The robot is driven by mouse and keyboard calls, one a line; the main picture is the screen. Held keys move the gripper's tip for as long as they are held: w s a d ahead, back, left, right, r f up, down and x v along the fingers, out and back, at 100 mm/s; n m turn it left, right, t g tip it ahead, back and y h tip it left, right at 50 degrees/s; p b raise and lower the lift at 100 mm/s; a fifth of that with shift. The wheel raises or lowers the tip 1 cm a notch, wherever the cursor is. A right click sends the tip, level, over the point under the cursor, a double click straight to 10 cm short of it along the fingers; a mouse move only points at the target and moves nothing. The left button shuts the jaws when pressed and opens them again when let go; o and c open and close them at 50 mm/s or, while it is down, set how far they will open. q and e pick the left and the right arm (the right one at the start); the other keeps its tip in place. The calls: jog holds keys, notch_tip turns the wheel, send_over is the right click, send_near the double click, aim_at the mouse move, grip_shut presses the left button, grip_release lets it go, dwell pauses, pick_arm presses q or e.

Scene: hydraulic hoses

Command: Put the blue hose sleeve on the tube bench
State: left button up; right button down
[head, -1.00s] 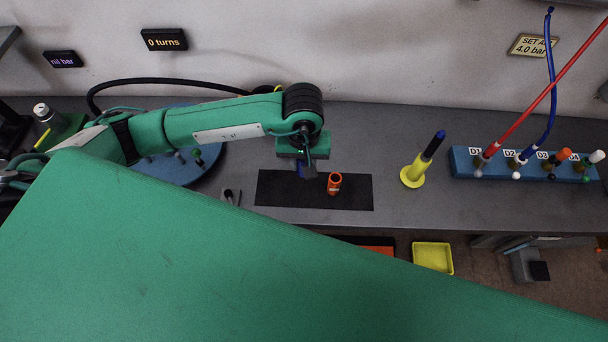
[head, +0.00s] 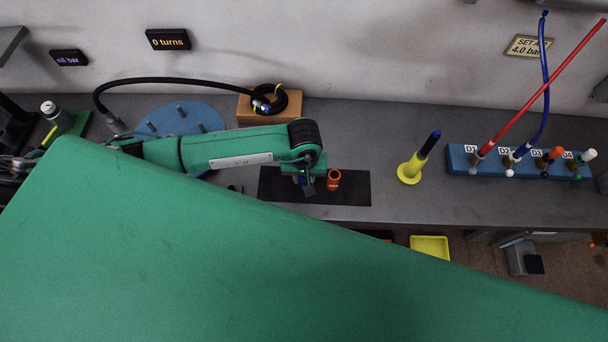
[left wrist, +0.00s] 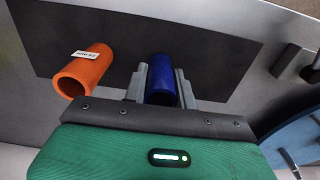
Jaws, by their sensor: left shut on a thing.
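The blue hose sleeve (left wrist: 162,75) is a short blue tube between the two grey fingers in the left wrist view. My left gripper (head: 307,188) is shut on it over the black mat (head: 350,196) on the grey bench. In the head view only a small dark blue bit shows under the gripper. I cannot tell whether the sleeve touches the mat. An orange sleeve (head: 334,180) with a white label stands on the mat just right of the gripper, apart from it; it also shows in the left wrist view (left wrist: 85,69). My right gripper is not in view.
A yellow stand with a dark blue tube (head: 413,168) is to the right. Beyond it is a blue block (head: 460,160) with several labelled ports and hoses. A wooden box with a coiled black hose (head: 288,106) and a blue round plate (head: 205,114) are behind the arm.

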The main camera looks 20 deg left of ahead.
pick_arm(q)
jog(key=shift+f, duration=0.2)
jog(key=o, duration=1)
jog(key=shift+r, duration=0.1)
jog(key=shift+c, duration=0.2)
jog(key=shift+r, duration=0.25)
jog(key=shift+w+r, duration=0.1)
jog(key=shift+r, duration=0.1)
notch_tip(320, 180, up, 12)
jog(key=b, duration=0.5)
jog(key=shift+f, duration=0.25)
jog(key=shift+f, duration=0.1)
